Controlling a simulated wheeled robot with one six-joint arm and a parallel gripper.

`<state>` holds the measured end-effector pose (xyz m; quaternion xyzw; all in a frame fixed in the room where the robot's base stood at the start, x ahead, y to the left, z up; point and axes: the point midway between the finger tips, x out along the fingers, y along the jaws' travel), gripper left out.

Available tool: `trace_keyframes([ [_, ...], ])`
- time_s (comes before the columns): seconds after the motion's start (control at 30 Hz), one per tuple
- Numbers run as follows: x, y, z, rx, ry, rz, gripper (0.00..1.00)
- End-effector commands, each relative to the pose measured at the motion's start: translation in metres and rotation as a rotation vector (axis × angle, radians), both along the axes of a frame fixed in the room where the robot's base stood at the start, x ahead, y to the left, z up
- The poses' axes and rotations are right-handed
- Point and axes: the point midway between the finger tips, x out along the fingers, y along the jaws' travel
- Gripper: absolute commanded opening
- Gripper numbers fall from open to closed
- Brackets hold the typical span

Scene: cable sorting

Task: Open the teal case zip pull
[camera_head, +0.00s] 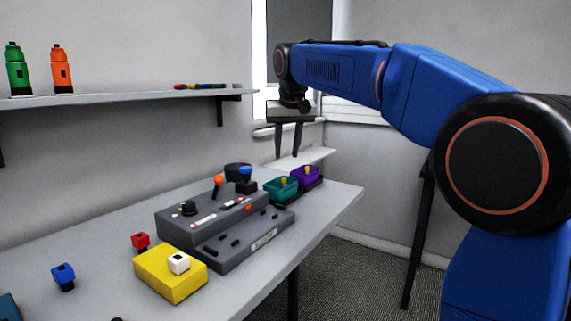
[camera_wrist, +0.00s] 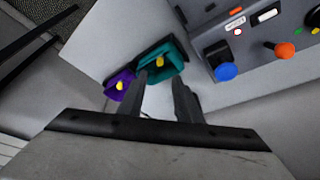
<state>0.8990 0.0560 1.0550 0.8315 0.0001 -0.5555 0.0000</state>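The teal case (camera_head: 279,193) sits at the right end of the table, beside the grey console. Its yellow zip pull (camera_head: 283,181) stands up from its middle. In the wrist view the teal case (camera_wrist: 175,56) is just beyond my fingertips, with the yellow pull (camera_wrist: 160,61) between their lines of sight. My gripper (camera_head: 287,155) hangs above the teal case, fingers pointing down, spread apart and empty. It also shows in the wrist view (camera_wrist: 160,79). I cannot tell the exact height of the gap. Whether the zip is open is too small to tell.
A purple case (camera_head: 305,174) with a yellow pull is right beside the teal one. A grey console (camera_head: 240,237) with an orange-topped lever (camera_head: 218,180) and a blue knob (camera_head: 245,171) stands to the left. A yellow box (camera_head: 165,278) is in front. The table's right edge is close.

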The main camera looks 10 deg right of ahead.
Motion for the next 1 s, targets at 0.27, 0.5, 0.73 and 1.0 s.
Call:
trace_keyframes([
  [0.27, -0.019, 0.000, 0.047, 0.000, -0.002, 0.000, 0.31],
  [0.5, -0.027, 0.000, 0.065, 0.000, 0.000, 0.000, 0.31],
  [0.73, -0.028, 0.000, 0.068, 0.000, 0.001, 0.000, 0.31],
  [1.0, -0.037, -0.005, 0.064, 0.000, -0.001, 0.000, 0.31],
])
